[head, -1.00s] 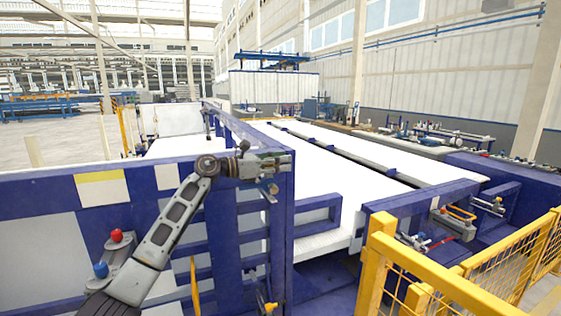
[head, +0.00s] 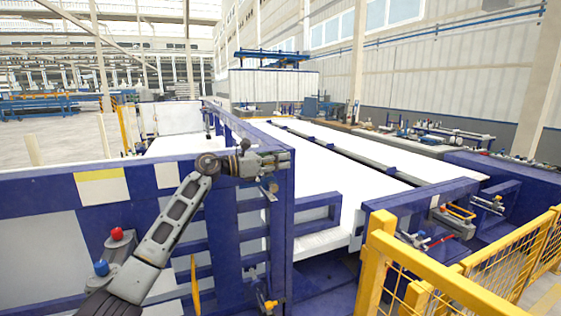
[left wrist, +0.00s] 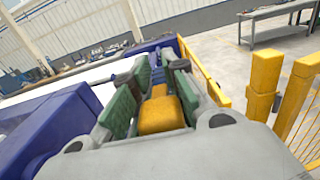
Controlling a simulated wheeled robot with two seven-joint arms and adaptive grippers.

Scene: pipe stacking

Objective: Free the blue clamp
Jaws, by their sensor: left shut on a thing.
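My left gripper (head: 282,160) is at the top corner of the blue frame (head: 222,218), with its fingers pointing right. In the left wrist view, its green-padded fingers (left wrist: 152,98) stand on either side of a yellow-orange piece (left wrist: 160,116) and are shut on it. I cannot tell whether this piece is part of the blue clamp. A small metal clamp fitting (head: 268,188) shows just below the gripper. No separate blue clamp can be made out against the blue frame. My right gripper is not in view.
Yellow mesh fencing (head: 440,270) stands at the right front. Long white beds (head: 345,160) run back behind the blue frame. Another fitting with an orange handle (head: 462,211) sits on the right-hand blue frame. A yellow post (left wrist: 262,85) shows in the left wrist view.

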